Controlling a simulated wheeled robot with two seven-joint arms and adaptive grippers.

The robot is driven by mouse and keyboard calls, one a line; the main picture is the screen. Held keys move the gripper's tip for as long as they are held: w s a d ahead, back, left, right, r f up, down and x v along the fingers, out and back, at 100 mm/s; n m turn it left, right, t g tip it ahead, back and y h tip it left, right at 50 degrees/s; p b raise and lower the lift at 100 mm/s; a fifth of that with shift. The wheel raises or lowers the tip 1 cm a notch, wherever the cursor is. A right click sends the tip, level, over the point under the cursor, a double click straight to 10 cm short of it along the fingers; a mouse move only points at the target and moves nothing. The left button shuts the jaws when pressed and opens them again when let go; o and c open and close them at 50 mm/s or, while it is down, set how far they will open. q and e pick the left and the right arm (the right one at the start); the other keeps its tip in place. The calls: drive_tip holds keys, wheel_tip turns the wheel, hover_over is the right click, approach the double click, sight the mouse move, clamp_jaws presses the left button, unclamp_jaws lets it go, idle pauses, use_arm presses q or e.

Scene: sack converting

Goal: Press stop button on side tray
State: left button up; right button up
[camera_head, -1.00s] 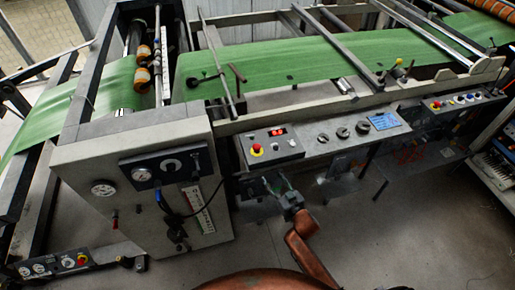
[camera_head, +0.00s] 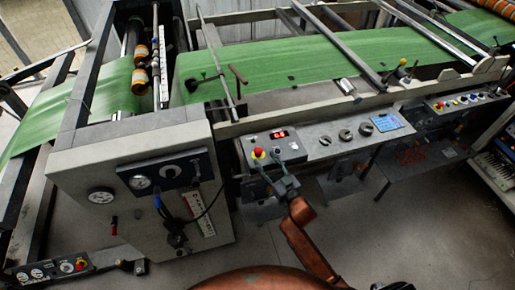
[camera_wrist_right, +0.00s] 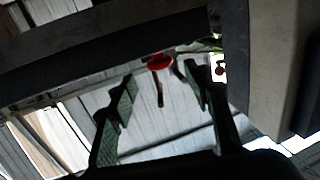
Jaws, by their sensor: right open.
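A red stop button on a yellow base (camera_head: 258,152) stands at the left end of the grey control panel in the head view. My right gripper (camera_head: 267,161) is at that end of the panel, its fingertips close to the button on its near right side. Its fingers are apart with nothing held. I cannot tell whether they touch the button. In the right wrist view the open fingers (camera_wrist_right: 160,95) show, with a red rounded thing (camera_wrist_right: 160,62) beyond and between them. My left gripper is not in view.
The panel (camera_head: 312,143) also carries a red display, dark knobs and a blue screen. Other red buttons show on the lower-left box (camera_head: 80,265) and the right panel (camera_head: 440,105). A grey cabinet (camera_head: 135,190) with gauges stands left. The floor (camera_head: 400,225) in front is clear.

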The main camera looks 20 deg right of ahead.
sight(261, 153)
drive_tip(key=x, duration=0.5)
drive_tip(key=shift+w+b, duration=0.1)
drive_tip(key=shift+b, duration=0.3)
drive_tip(key=shift+w+a, duration=0.15)
drive_tip(key=shift+w, duration=0.55)
drive_tip(key=shift+c, duration=0.2)
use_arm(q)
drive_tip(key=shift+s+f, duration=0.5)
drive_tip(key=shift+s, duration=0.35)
use_arm(e)
clamp_jaws()
